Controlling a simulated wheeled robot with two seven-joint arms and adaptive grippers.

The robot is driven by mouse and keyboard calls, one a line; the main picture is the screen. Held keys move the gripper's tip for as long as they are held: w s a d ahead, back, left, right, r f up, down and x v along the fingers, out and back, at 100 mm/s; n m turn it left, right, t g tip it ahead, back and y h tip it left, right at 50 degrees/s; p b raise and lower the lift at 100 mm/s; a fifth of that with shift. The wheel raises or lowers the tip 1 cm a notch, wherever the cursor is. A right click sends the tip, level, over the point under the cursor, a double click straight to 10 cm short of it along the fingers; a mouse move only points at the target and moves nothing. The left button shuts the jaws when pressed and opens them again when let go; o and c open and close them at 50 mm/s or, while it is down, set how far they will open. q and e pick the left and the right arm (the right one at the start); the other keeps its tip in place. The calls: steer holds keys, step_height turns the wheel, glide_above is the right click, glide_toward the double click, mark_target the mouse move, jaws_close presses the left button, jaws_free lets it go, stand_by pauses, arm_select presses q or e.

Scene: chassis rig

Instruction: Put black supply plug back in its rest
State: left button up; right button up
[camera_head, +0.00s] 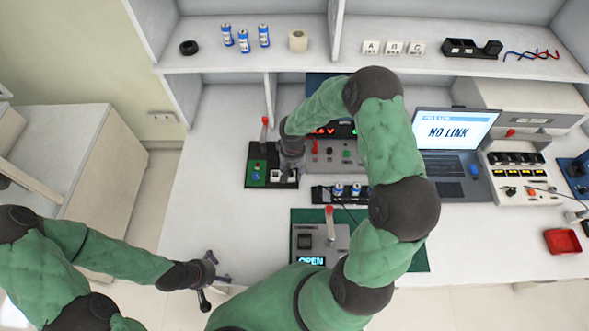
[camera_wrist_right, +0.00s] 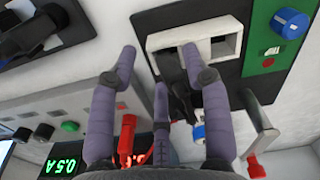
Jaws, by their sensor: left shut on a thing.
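The rest looks to be the white block (camera_wrist_right: 200,45) with two dark openings on the black panel (camera_wrist_right: 262,65). It also shows in the head view (camera_head: 286,174), partly under my right gripper. My right gripper (camera_wrist_right: 158,50) has its fingers spread apart, close to the block. A black piece (camera_wrist_right: 180,98) shows beside its right finger. It may be the black supply plug; I cannot tell whether it sits in the rest. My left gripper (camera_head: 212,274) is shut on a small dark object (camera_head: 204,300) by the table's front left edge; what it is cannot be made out.
A lever with a red handle (camera_head: 265,124) stands on the panel. The power supply (camera_head: 325,150) is right of it. A grey box (camera_head: 318,240) reads OPEN. The laptop (camera_head: 455,135) reads NO LINK. The table's left part is clear.

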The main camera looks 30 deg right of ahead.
steer(key=shift+f, duration=0.3)
steer(key=r, duration=0.6)
steer(key=shift+s+d+r, duration=0.15)
steer(key=shift+d+r, duration=0.05)
steer(key=shift+d, duration=0.2)
steer(key=shift+r, duration=0.8)
